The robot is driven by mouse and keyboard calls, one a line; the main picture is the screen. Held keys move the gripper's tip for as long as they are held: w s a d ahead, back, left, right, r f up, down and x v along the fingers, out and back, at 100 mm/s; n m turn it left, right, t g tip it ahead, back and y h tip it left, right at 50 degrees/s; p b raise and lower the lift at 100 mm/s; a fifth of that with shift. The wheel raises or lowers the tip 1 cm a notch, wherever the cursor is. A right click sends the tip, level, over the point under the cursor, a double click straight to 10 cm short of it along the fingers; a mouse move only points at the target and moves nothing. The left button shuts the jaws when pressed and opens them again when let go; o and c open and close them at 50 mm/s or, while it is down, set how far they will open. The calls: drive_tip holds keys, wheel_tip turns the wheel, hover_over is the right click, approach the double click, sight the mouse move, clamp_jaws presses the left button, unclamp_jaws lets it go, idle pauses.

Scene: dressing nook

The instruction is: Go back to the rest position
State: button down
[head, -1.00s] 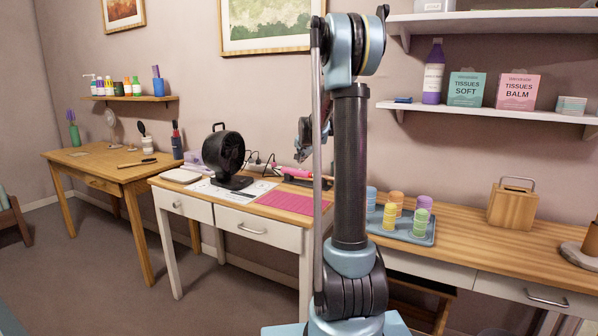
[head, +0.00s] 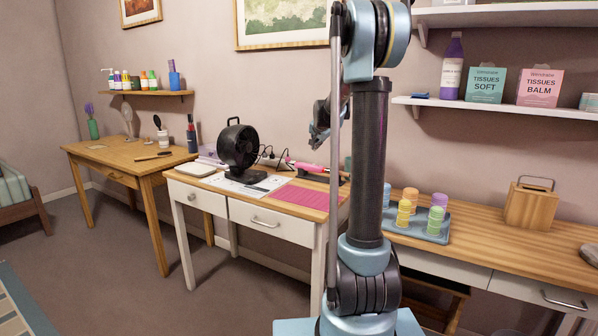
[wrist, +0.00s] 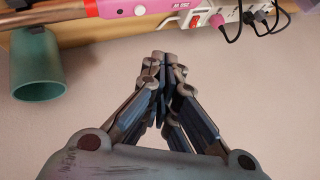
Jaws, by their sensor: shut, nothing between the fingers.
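My gripper (wrist: 164,62) is shut and empty in the wrist view, its fingertips together in front of the plain wall. In the head view my gripper (head: 316,138) shows partly behind my arm, raised above the back of the white desk (head: 280,226). It touches nothing that I can see. My upright arm link hides part of the desk and the wall behind it.
A black fan (head: 238,148), a pink mat (head: 298,198) and a pink styling tool (wrist: 165,5) are on the desk. A green cup (wrist: 38,65) shows in the wrist view. A blue tray (head: 432,237) with several coloured stacks and a wooden box (head: 530,206) stand at right.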

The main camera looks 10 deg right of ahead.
drive_tip(key=s+a+f+n+g, duration=0.1)
drive_tip(key=s+f+n+g, duration=0.1)
drive_tip(key=s, duration=1.3)
drive_tip(key=s+f+n+g, duration=0.1)
drive_tip(key=s+f+n, duration=0.15)
drive_tip(key=s, duration=1.25)
drive_tip(key=s+f+n+g, duration=0.2)
drive_tip(key=s+f, duration=0.5)
drive_tip(key=s, duration=0.5)
drive_tip(key=s+f+n+g, duration=0.1)
drive_tip(key=s+f+n, duration=0.1)
drive_tip(key=s+f, duration=0.5)
drive_tip(key=s, duration=0.6)
drive_tip(key=shift+s+n+g, duration=0.3)
drive_tip(key=shift+n+g, duration=0.05)
drive_tip(key=shift+g, duration=0.05)
drive_tip(key=shift+a, duration=0.1)
drive_tip(key=shift+w+r, duration=0.15)
drive_tip(key=shift+w, duration=0.35)
